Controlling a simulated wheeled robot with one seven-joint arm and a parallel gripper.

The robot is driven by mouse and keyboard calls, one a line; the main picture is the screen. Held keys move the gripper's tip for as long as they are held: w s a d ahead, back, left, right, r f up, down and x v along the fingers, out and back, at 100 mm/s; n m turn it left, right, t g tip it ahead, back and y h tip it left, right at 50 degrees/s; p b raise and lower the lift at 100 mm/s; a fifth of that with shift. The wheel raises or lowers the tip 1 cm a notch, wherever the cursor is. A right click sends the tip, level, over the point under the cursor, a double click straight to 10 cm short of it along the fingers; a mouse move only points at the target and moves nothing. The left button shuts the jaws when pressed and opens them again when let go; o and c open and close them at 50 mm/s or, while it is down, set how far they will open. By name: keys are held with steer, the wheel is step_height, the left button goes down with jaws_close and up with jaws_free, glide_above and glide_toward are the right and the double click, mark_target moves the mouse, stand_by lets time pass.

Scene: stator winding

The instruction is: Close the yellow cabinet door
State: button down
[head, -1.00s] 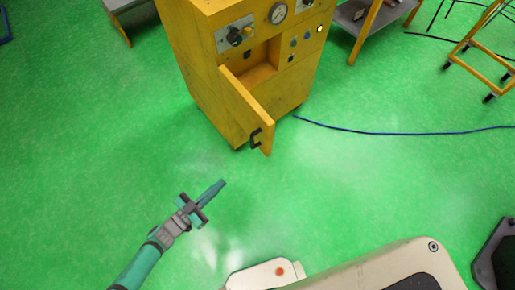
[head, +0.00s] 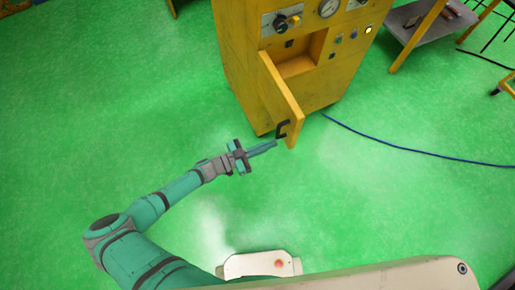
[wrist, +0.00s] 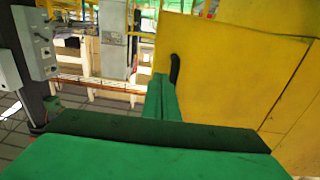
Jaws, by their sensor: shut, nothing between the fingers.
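The yellow cabinet (head: 232,60) stands at the top middle of the head view. Its yellow door (head: 280,88) is open and swung out toward me, with a recess visible behind it. A black handle (head: 283,129) sits on the door near its free edge. My gripper (head: 274,144) is shut and empty, its tip close to the handle and the door's lower free end; I cannot tell whether it touches. In the wrist view the gripper fingers (wrist: 161,98) point at the yellow door (wrist: 225,75), just left of the black handle (wrist: 175,68).
A blue cable (head: 400,149) runs over the green floor to the right of the cabinet. A grey shelf cart (head: 430,25) stands at the upper right. The green floor left of the cabinet is clear. In the wrist view, grey boxes (wrist: 36,42) hang at the left.

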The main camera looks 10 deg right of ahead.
mark_target(290, 137)
steer(key=shift+x, duration=2.65)
steer(key=shift+d, duration=0.1)
